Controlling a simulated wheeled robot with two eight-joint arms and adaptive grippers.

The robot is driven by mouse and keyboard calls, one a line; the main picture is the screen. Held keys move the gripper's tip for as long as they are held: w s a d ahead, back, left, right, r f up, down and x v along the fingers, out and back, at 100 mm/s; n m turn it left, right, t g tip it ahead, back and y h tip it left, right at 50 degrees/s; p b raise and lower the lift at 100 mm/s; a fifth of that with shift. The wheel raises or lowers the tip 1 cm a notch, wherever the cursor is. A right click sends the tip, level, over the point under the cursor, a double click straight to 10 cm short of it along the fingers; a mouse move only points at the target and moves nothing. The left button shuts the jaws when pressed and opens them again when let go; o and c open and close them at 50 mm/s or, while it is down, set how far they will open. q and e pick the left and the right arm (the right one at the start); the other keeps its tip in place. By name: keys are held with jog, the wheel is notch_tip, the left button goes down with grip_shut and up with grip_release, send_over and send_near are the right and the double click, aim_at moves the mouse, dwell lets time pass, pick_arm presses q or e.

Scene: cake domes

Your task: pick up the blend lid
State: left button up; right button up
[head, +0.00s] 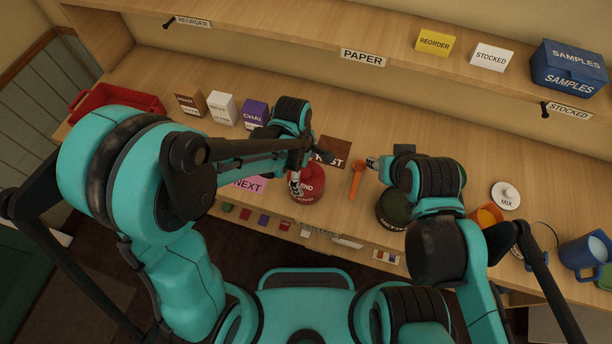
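The blend lid (311,188) is red and round with white lettering, of which "END" is readable. It sits near the front of the wooden counter, in the middle of the head view. My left gripper (296,184) is over the lid's left part, pointing down at it, and hides part of the top. Whether its fingers touch or hold the lid, I cannot tell. My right gripper (371,162) is to the right, near the upper end of an orange scoop (356,180). Its fingers are too small to read.
A dark round container (392,209) stands right of the scoop. A brown card (334,150) lies behind the lid, and a pink card (246,184) lies left. A white MIX lid (505,196) and blue mug (583,254) are at right. A red tray (140,100) is far left.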

pick_arm(q)
jog(key=c, duration=1)
jog(key=shift+s, duration=0.15)
jog(key=c, duration=0.4)
jog(key=shift+o, duration=0.3)
